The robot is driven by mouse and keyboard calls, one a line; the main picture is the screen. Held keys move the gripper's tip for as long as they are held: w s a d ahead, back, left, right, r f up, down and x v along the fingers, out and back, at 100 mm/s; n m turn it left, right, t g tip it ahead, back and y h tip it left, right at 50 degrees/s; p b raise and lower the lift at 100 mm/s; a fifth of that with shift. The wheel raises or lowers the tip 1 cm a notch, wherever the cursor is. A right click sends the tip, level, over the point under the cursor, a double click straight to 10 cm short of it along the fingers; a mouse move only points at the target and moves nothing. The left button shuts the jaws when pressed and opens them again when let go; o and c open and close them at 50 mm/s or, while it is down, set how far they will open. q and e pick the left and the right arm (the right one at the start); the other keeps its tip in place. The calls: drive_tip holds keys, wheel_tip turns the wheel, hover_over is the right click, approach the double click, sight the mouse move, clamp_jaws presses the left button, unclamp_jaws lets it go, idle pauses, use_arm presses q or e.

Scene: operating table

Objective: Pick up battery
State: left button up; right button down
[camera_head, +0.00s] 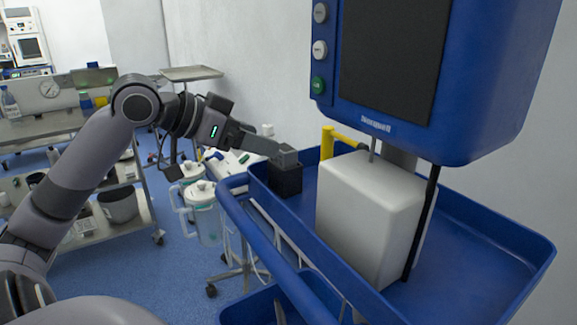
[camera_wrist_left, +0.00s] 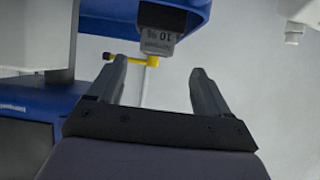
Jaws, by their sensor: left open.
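The battery (camera_head: 286,181) is a dark block with a grey top, standing in the far left corner of a blue tray (camera_head: 480,222). In the left wrist view the grey end of the battery (camera_wrist_left: 158,42), marked "10 %", shows ahead, in the gap between the fingers. My left gripper (camera_head: 268,147) reaches in from the left at the battery's top in the head view. Its fingers (camera_wrist_left: 157,72) are open and empty in the wrist view, with the battery beyond their tips. Contact cannot be told. My right gripper is not in view.
A white box (camera_head: 365,215) stands in the tray, under a blue monitor (camera_head: 440,70). A yellow handle (camera_head: 328,143) rises beside the battery. A blue rail (camera_head: 262,240) runs along the tray's near side. White jugs (camera_head: 203,212) stand to the left.

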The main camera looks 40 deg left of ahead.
sight(282, 148)
use_arm(q)
drive_tip(key=x, duration=0.3)
drive_tip(key=shift+d+f, duration=0.1)
drive_tip(key=shift+d, duration=0.25)
drive_tip(key=shift+p+x, duration=0.3)
drive_tip(key=shift+x, duration=0.8)
drive_tip(key=c, duration=1.3)
